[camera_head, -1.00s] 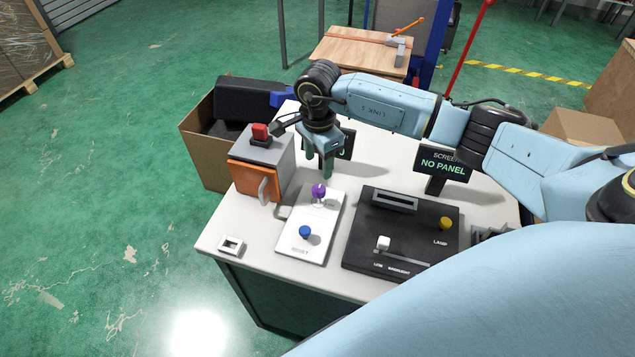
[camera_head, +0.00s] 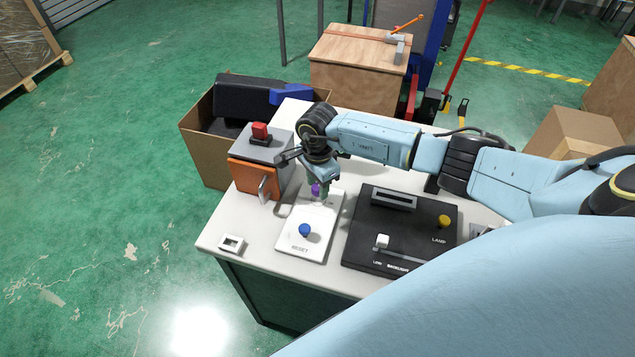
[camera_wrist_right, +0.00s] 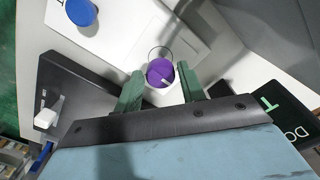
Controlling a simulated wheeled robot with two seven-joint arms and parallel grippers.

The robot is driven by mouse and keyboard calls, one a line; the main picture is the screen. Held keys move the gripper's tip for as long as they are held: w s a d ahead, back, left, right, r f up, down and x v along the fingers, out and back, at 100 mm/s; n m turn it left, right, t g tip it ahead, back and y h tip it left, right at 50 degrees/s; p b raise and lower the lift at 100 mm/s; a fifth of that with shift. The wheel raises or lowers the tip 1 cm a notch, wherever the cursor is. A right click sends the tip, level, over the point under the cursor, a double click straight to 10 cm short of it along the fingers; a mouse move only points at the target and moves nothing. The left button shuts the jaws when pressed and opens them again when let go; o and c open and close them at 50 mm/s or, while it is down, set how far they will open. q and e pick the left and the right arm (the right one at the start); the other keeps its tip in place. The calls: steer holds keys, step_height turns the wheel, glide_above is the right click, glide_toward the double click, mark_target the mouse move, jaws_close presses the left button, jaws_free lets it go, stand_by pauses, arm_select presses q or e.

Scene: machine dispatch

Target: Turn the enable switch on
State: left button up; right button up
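The purple knob (camera_head: 316,189) stands on the white panel (camera_head: 296,240), above the blue reset button (camera_head: 304,230). In the right wrist view the purple knob (camera_wrist_right: 160,72) has a pale mark and sits between the tips of my right gripper (camera_wrist_right: 160,88). The green fingers are apart, one on each side of it; I cannot tell whether they touch it. In the head view my right gripper (camera_head: 322,188) points down over the knob and hides part of it. The panel's label near the knob is hidden. My left gripper is not in view.
A grey box with an orange door (camera_head: 254,180) and red switch (camera_head: 260,131) stands left of the panel. A black lamp console (camera_head: 400,235) with a slider (camera_head: 382,241) stands to the right. A small white socket (camera_head: 231,244) lies at the table's front left corner.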

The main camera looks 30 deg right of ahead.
steer(key=c, duration=0.6)
steer(key=shift+m, duration=0.4)
steer(key=m, duration=0.2)
steer(key=shift+m+b, duration=0.4)
steer(key=m, duration=0.4)
steer(key=shift+w+m, duration=0.1)
steer(key=shift+m, duration=0.2)
steer(key=m, duration=0.4)
steer(key=shift+d, duration=0.1)
steer(key=m, duration=0.5)
steer(key=shift+m, duration=0.5)
steer(key=shift+w, duration=0.1)
